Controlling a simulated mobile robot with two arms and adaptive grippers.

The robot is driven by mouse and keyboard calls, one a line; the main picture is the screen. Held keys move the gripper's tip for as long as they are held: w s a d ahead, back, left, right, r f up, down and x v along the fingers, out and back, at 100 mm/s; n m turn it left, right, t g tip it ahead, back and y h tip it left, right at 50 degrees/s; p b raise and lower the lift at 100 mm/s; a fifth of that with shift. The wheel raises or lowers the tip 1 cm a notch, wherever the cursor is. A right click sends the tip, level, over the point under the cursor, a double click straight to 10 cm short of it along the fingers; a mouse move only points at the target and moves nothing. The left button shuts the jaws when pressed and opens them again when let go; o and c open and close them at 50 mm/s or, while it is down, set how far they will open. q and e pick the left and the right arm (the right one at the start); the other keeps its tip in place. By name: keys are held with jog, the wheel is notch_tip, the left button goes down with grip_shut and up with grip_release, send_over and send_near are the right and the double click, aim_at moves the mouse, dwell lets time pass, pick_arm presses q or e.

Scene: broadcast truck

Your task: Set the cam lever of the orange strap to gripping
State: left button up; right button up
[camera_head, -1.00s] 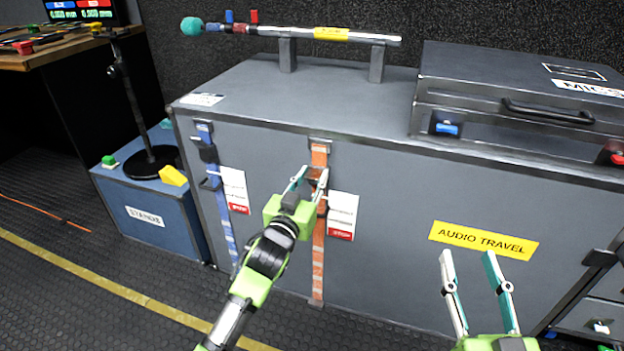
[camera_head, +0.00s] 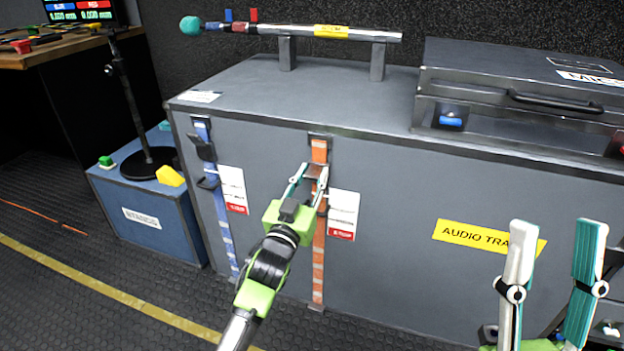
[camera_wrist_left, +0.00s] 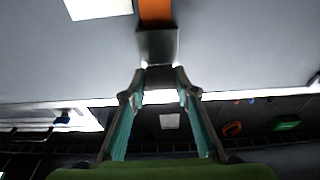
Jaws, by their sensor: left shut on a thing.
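The orange strap (camera_head: 319,245) runs down the front of the grey case. Its dark metal cam lever (camera_head: 316,171) is in the upper part of the strap, where my left gripper (camera_head: 309,177) is shut on it. In the left wrist view the lever (camera_wrist_left: 157,46) shows as a grey plate below the orange strap (camera_wrist_left: 155,12), with the fingertips of my left gripper (camera_wrist_left: 160,76) at its end. The fingers partly hide the buckle, so the lever's exact angle is hard to tell. My right gripper (camera_head: 553,240) is open and empty, at the lower right before the case.
A blue strap (camera_head: 222,220) with its own buckle hangs to the left on the grey case (camera_head: 390,260). White-and-red tags (camera_head: 342,213) flank the orange strap. A blue box (camera_head: 150,215) stands left. A black case (camera_head: 520,75) and a rod (camera_head: 360,34) sit on top.

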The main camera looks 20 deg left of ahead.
pick_arm(q)
jog(key=o, duration=1.1)
jog(key=shift+s, duration=0.1)
jog(key=s, duration=0.4)
jog(key=s+f, duration=0.1)
jog(key=s, duration=0.2)
jog(key=s+f, duration=0.1)
jog(key=s, duration=0.3)
jog(key=shift+s+a, duration=0.2)
jog(key=shift+s, duration=0.15)
jog(key=shift+f, duration=0.1)
